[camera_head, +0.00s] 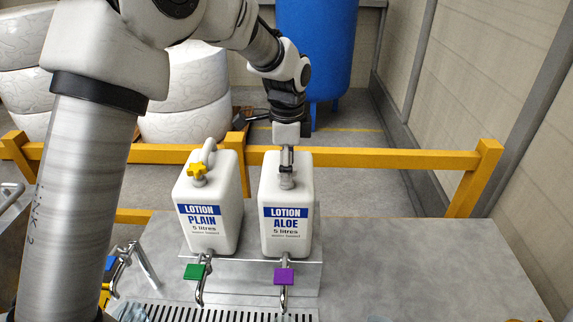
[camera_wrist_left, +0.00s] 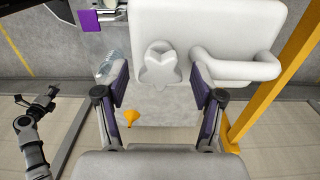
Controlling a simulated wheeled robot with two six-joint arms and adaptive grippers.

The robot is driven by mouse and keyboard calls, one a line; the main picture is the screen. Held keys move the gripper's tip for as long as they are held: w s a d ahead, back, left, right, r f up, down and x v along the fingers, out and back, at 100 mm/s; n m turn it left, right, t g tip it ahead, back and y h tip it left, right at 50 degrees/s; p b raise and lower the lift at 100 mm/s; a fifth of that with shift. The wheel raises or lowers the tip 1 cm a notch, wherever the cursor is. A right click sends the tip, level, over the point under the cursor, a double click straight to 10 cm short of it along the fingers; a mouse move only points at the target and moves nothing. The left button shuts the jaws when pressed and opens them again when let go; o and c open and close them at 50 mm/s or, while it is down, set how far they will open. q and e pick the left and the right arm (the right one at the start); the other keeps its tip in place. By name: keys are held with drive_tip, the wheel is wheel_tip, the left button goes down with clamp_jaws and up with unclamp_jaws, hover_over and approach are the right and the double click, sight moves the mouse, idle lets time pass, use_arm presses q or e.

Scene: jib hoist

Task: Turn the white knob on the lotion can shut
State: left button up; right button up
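The white lotion can labelled ALOE (camera_head: 287,215) stands upright on a metal stand, right of the PLAIN can. My left gripper (camera_head: 287,180) is above its top and covers the knob in the head view. In the left wrist view the white can (camera_wrist_left: 225,20) fills the top, with its white lobed knob (camera_wrist_left: 159,66) and its handle at right. My left gripper (camera_wrist_left: 160,92) is open there, its fingers spread to either side, with the knob just above the gap and nothing held. My right gripper (camera_wrist_left: 36,100) shows small at the left; its fingers look apart and empty.
The PLAIN can (camera_head: 210,205) with a yellow knob (camera_head: 197,172) stands close to the left. A yellow rail (camera_head: 375,160) runs behind.

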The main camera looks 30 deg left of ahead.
use_arm(q)
drive_tip(key=shift+r, duration=0.15)
wheel_tip(320, 180, up, 12)
idle(0.3)
idle(0.4)
